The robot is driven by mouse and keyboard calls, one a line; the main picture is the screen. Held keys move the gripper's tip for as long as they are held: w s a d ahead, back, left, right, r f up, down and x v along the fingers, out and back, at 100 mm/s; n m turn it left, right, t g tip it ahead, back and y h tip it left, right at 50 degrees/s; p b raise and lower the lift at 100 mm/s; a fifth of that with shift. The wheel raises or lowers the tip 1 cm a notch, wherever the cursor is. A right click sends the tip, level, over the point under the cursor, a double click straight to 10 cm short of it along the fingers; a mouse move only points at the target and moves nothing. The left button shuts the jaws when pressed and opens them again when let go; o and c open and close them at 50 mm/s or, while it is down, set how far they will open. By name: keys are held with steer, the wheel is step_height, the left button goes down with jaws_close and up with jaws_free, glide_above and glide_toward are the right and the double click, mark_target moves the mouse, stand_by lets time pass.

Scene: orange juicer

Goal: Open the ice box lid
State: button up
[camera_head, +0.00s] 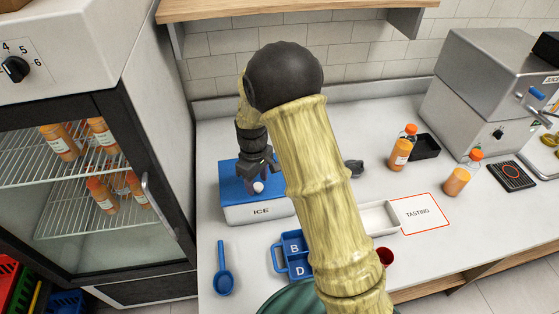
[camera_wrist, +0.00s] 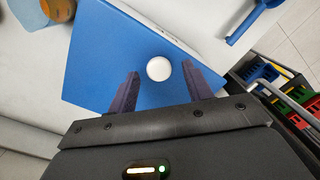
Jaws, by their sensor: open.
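The ice box (camera_head: 255,212) is a white box marked ICE with a blue lid (camera_head: 232,181), standing on the counter. The lid lies flat on the box, and it also fills the middle of the wrist view (camera_wrist: 100,62). A round white knob (camera_head: 258,187) sits on the lid; it shows in the wrist view (camera_wrist: 158,68) too. My gripper (camera_head: 262,180) is over the lid at the knob. In the wrist view my gripper's two fingers (camera_wrist: 162,84) are apart, one on each side of the knob, with gaps between. My arm hides the right part of the box in the head view.
A blue scoop (camera_head: 223,272) and a blue tray marked B and D (camera_head: 291,246) lie in front of the box. A glass-door fridge (camera_head: 110,190) with bottles stands left. Juice bottles (camera_head: 402,148), a TASTING card (camera_head: 418,213) and a steel machine (camera_head: 485,85) are right.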

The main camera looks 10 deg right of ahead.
steer(key=shift+s+d+f+b, duration=0.1)
steer(key=shift+f+b, duration=0.35)
steer(key=shift+f, duration=0.15)
step_height(320, 180, up, 18)
steer(key=s+d+m+t+p, duration=0.1)
steer(key=s+d+m+p, duration=0.3)
steer(key=s+d, duration=0.2)
steer(key=shift+s+r+t, duration=0.25)
steer(key=shift+r+t, duration=0.15)
steer(key=s+d+f+m, duration=0.2)
steer(key=s, duration=0.3)
steer(key=s+d+f+m+t, duration=0.1)
steer(key=s+d+f+m, duration=0.1)
steer(key=s, duration=0.3)
steer(key=shift+d+f+m, duration=0.2)
steer(key=shift+d+m, duration=0.05)
steer(key=shift+m, duration=0.25)
